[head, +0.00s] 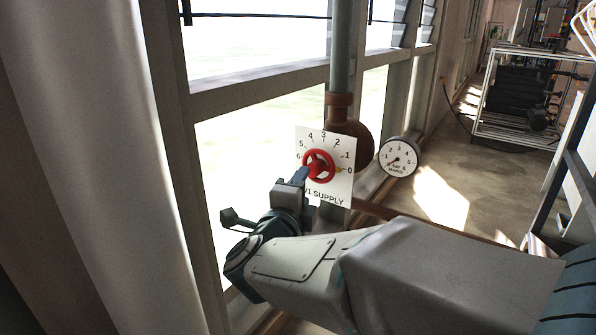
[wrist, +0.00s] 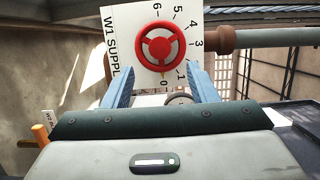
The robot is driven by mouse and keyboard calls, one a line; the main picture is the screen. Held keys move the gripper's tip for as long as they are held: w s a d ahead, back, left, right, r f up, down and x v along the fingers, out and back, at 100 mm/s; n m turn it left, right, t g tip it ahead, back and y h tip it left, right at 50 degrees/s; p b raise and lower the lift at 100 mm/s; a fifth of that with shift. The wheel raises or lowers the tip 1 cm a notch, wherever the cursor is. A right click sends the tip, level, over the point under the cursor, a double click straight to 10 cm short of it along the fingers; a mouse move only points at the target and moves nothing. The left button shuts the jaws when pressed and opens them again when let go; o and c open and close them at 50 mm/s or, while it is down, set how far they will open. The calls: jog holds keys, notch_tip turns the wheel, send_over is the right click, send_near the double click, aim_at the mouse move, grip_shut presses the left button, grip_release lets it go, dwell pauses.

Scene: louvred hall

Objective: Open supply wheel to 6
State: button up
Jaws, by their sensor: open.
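The red supply wheel (head: 318,167) sits on a white dial plate (head: 341,188) marked 0 to 6 and "W1 SUPPLY". A yellow pointer on the wheel points at 0. The wheel also shows in the wrist view (wrist: 160,46), with the plate (wrist: 123,22) behind it. My gripper (head: 299,178) is close to the wheel's lower left side in the head view. In the wrist view my gripper (wrist: 161,80) is open, its two blue fingers spread on either side below the wheel, with nothing held between them. I cannot tell whether a fingertip touches the rim.
A round white gauge (head: 398,157) stands right of the plate. A brown pipe fitting (head: 347,133) and grey vertical pipe (head: 340,50) are behind the plate. Window frames line the wall. A metal rack (head: 520,98) stands far right, with clear floor before it.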

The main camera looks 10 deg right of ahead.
aim_at(313, 171)
jog(key=x, duration=0.7)
jog(key=shift+w+d, duration=0.15)
jog(key=shift+w, duration=0.2)
jog(key=shift+d+r, duration=0.1)
jog(key=shift+r, duration=0.05)
